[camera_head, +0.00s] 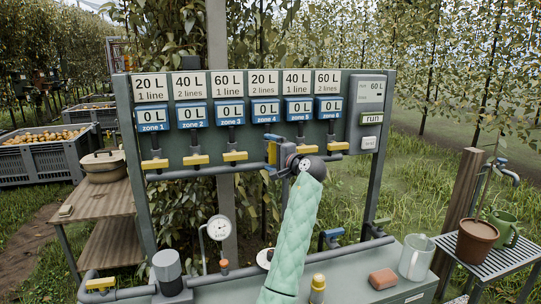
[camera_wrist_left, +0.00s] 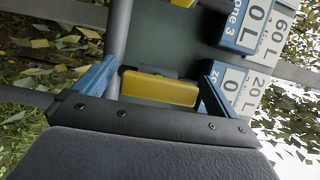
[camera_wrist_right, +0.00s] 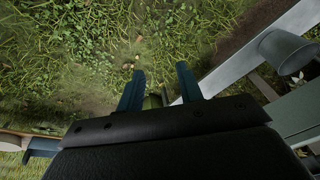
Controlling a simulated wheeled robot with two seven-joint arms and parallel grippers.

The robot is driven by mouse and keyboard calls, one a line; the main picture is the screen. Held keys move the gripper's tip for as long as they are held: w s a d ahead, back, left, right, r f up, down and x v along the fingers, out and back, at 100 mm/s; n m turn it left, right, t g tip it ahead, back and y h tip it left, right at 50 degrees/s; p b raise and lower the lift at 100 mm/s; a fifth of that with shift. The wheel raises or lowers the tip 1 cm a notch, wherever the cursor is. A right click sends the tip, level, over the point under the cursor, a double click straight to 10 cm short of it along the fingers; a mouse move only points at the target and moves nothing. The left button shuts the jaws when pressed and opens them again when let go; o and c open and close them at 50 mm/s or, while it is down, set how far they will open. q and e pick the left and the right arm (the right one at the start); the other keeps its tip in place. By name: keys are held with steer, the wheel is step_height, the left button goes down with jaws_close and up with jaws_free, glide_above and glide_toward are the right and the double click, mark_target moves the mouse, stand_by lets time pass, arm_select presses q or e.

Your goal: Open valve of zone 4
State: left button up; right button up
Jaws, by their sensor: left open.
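My right gripper (camera_wrist_right: 158,88) is open, with grass below.
Yellow handles of zone 1 (camera_head: 155,164), zone 2 (camera_head: 196,159), zone 3 (camera_head: 235,156) and zone 6 (camera_head: 338,146) lie crosswise. A potted plant (camera_head: 477,240) stands right.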

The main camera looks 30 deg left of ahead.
mark_target(273, 155)
arm_select(q)
steer(key=b+v, duration=0.1)
steer(key=v, duration=0.5)
steer(key=shift+d+f+b, duration=0.1)
steer(key=shift+d+b, duration=0.25)
steer(key=shift+b, duration=0.05)
steer(key=shift+s+d, duration=0.2)
steer(key=shift+d, duration=0.2)
arm_select(e)
steer(key=shift+t+y, duration=0.4)
steer(key=a+f, duration=0.1)
steer(key=w+a+f, duration=0.1)
steer(key=f, duration=0.1)
steer(key=shift+w+a, duration=0.1)
steer(key=shift+a, duration=0.3)
arm_select(q)
steer(key=shift+n, duration=0.3)
